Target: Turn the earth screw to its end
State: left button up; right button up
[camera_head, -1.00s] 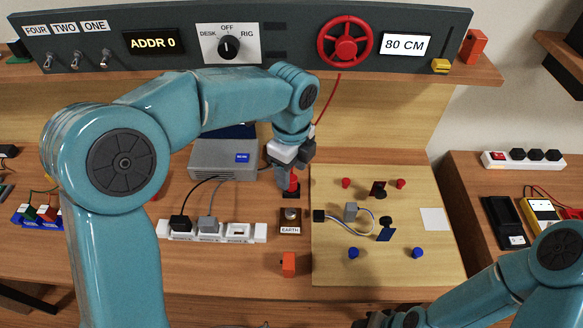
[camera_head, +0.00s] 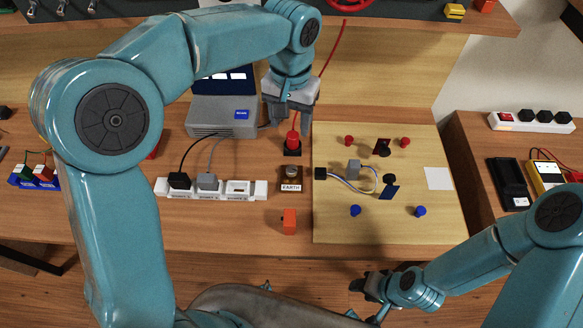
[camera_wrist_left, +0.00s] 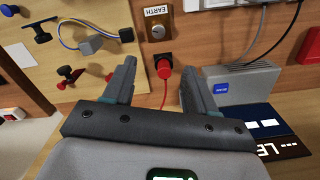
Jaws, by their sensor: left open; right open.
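The earth screw (camera_head: 291,171) is a round metal head on a small brown block labelled EARTH, on the desk between the power strip and the wooden board. In the left wrist view the screw (camera_wrist_left: 157,32) shows with a slot in its face. Just behind it is a red plug (camera_head: 292,137) with a red cord, in a black socket. My left gripper (camera_head: 290,124) is above and behind the red plug, open, with nothing between its fingers. In the left wrist view the red plug (camera_wrist_left: 163,69) appears ahead between the fingertips. My right gripper (camera_head: 368,287) is open and empty, low in front of the desk.
A white power strip (camera_head: 211,189) with plugged cords lies left of the screw. A grey box (camera_head: 222,116) stands behind it. An orange block (camera_head: 289,221) sits in front. The wooden board (camera_head: 430,228) with pegs and wires is to the right.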

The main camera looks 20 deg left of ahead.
aim_at(292, 169)
pick_arm(q)
notch_tip(292, 169, down, 17)
jog(key=shift+d+f, duration=0.1)
jog(key=shift+d, duration=0.05)
jog(key=c, duration=1.1)
